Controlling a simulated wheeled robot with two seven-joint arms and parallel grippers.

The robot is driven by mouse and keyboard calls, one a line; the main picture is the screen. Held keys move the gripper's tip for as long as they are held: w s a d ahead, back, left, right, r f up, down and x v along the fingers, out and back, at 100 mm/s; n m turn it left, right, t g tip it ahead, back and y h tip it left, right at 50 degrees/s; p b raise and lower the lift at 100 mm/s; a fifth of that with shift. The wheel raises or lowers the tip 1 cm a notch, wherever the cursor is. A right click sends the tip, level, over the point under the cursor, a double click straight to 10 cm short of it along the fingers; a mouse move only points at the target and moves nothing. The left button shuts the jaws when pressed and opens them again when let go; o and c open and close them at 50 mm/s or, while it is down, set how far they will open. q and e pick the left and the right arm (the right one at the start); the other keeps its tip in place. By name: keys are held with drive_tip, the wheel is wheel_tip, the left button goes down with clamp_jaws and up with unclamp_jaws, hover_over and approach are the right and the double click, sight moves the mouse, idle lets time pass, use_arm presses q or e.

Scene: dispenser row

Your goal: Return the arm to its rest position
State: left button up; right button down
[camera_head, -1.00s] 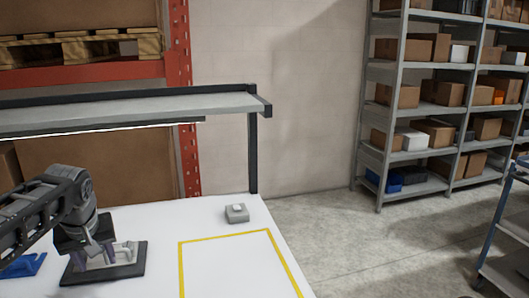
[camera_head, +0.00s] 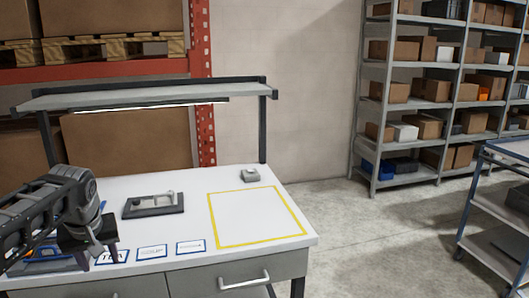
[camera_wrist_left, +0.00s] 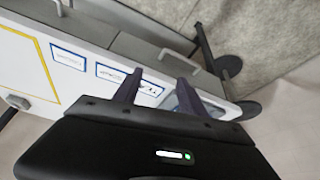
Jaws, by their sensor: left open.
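My left gripper (camera_head: 98,257) hangs over the front left part of the white table (camera_head: 150,225), near the front edge. Its two fingers are apart and nothing is between them. In the left wrist view its fingers (camera_wrist_left: 158,92) point toward the table front and the labels. My left arm comes in from the left edge of the head view. My right gripper is in neither view.
A dark tray (camera_head: 140,212) with a light fixture lies behind the gripper. Labels (camera_head: 190,246) line the front edge. A yellow outlined area (camera_head: 260,240) is empty. A small grey box (camera_head: 250,175) sits behind it. A shelf (camera_head: 150,98) spans above the table. A cart (camera_head: 480,240) stands right.

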use_arm(q)
drive_tip(key=w+d+f+m+t+h, duration=0.2)
drive_tip(key=w+d+f+m+t, duration=0.2)
drive_tip(key=w+d+f, duration=0.4)
drive_tip(key=s+d+f+m+h, duration=0.1)
drive_tip(key=s+d+f+h, duration=0.1)
drive_tip(key=d+f, duration=0.6)
drive_tip(key=s+d+f+h, duration=0.1)
drive_tip(key=s+d+f, duration=0.1)
drive_tip(key=d+f, duration=0.6)
drive_tip(key=s+d+f+g, duration=0.3)
drive_tip(key=s+d+f, duration=0.2)
drive_tip(key=s+f, duration=0.6)
drive_tip(key=s+d+f+g+h, duration=0.1)
drive_tip(key=s+d+f+g, duration=0.3)
drive_tip(key=s+f, duration=0.6)
drive_tip(key=s, duration=0.8)
drive_tip(key=shift+d+f+h+p, duration=0.3)
drive_tip(key=shift+d+f+p, duration=0.05)
drive_tip(key=shift+d+p, duration=0.05)
